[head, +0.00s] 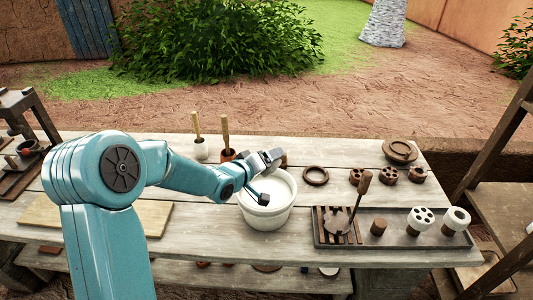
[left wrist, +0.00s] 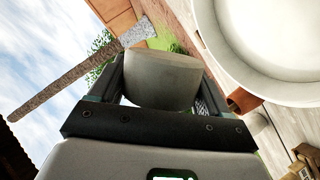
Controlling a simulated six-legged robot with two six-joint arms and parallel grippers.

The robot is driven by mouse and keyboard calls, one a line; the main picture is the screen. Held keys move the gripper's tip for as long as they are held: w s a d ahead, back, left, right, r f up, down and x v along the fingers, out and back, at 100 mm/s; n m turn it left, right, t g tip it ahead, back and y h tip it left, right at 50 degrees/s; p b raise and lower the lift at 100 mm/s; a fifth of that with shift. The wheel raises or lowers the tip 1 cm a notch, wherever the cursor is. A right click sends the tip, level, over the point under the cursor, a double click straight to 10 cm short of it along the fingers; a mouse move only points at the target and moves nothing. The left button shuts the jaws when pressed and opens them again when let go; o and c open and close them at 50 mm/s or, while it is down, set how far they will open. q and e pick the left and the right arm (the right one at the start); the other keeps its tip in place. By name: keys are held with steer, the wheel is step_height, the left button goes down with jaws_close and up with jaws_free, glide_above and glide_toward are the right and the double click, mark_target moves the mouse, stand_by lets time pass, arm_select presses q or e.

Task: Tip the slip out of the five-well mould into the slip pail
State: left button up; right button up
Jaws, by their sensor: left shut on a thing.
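The slip pail (head: 265,217) is a white round bucket at the middle of the bench; its rim and pale inside fill the upper right of the left wrist view (left wrist: 212,40). My left gripper (head: 270,177) is over the pail's mouth, its wrist rolled well over. In the left wrist view it is shut on a pale grey, round-sided piece (left wrist: 163,82), taken to be the five-well mould. Its wells are turned out of sight, and I cannot tell whether slip is running out. In the head view I cannot pick it out against the pail. My right gripper is not in view.
A dark tray (head: 397,242) at the front right holds two white holed pieces on pegs and a wooden-handled tool. A board (head: 152,218) lies left.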

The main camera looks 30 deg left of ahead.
arm_select(q)
steer(key=n+h+p, duration=0.1)
steer(key=p, duration=0.1)
steer(key=shift+r+n+t+p, duration=0.15)
steer(key=shift+n+t+p, duration=0.15)
steer(key=shift+n+p, duration=0.1)
steer(key=shift+n+h, duration=0.3)
steer(key=shift+n, duration=0.2)
steer(key=shift+f+n+t+h, duration=0.2)
steer(key=shift+n+t+h, duration=0.15)
steer(key=shift+n, duration=0.25)
steer(key=n, duration=0.1)
steer(key=n+t+h, duration=0.1)
steer(key=shift+f+n, duration=0.2)
steer(key=shift+n, duration=0.1)
steer(key=shift+n+t+b, duration=0.4)
steer(key=shift+n+t, duration=0.15)
steer(key=shift+n, duration=0.45)
steer(key=shift+r+n, duration=0.2)
steer(key=shift+n, duration=0.1)
steer(key=shift+m, duration=0.5)
